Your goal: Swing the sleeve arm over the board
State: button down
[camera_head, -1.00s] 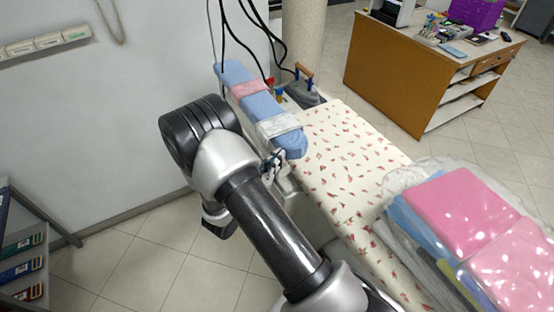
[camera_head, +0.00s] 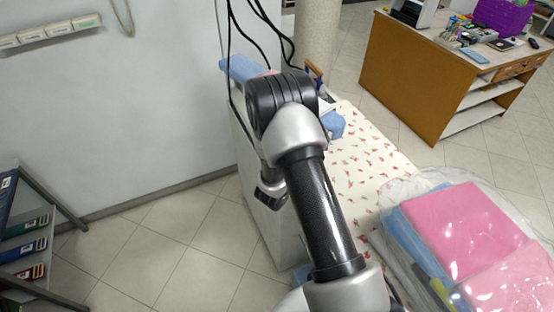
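The sleeve arm (camera_head: 240,68) is a narrow light-blue padded board. Its far end shows at the left beside the wall, and its near end shows to the right of my arm, over the back-left part of the ironing board (camera_head: 368,160). My arm covers the middle of it. The ironing board has a cream cover with a red flower pattern.
Plastic-wrapped pink and blue laundry (camera_head: 465,230) covers the front right of the board. Black cables (camera_head: 262,35) hang above the sleeve arm. A wooden desk (camera_head: 420,75) stands at the back right, and a rack of folders (camera_head: 25,245) at the left. The floor at left is clear.

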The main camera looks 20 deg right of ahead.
jog(key=s+d+b+x, duration=0.1)
jog(key=b+x, duration=0.1)
jog(key=x, duration=1.2)
jog(key=shift+s+r+b, duration=0.3)
jog(key=shift+s+b, duration=0.05)
